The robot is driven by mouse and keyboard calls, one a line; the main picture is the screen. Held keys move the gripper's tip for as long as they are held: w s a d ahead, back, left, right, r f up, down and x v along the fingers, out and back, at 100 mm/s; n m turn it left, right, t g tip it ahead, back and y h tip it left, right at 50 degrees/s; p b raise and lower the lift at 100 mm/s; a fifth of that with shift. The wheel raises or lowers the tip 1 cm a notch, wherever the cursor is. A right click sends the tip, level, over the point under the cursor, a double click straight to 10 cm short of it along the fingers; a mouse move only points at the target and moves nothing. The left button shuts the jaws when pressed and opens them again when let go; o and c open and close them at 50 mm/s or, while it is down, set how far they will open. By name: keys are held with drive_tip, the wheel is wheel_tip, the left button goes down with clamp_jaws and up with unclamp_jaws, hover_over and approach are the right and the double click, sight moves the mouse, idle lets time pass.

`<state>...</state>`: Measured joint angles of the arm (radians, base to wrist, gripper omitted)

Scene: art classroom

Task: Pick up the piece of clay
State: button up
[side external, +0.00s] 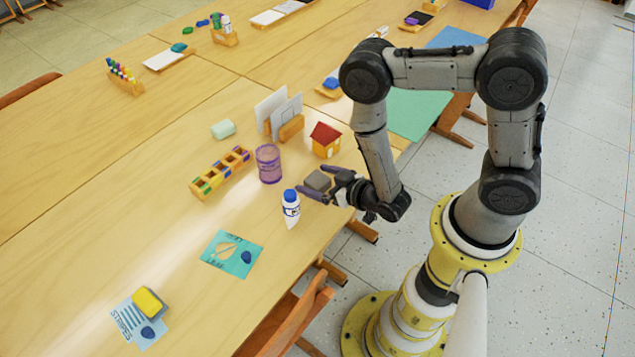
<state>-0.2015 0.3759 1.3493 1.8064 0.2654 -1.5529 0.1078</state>
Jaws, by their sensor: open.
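A grey-brown block (318,180), which looks like the piece of clay, is near the front edge of the wooden table. My gripper (317,184) reaches in low from the right with its fingers open. One purple-tipped finger is on the near side of the block and the other on its far side. The block appears between the fingers; I cannot tell whether either finger touches it or whether it rests fully on the table.
A purple cup (269,164), a red-roofed toy house (325,139) and a divided wooden tray (221,173) are beyond. A teal card (231,253) lies nearer, with bare table around it.

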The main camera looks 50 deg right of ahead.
drive_tip(key=shift+w+f, duration=0.1)
drive_tip(key=shift+w, duration=0.15)
drive_tip(key=shift+c, duration=0.3)
clamp_jaws()
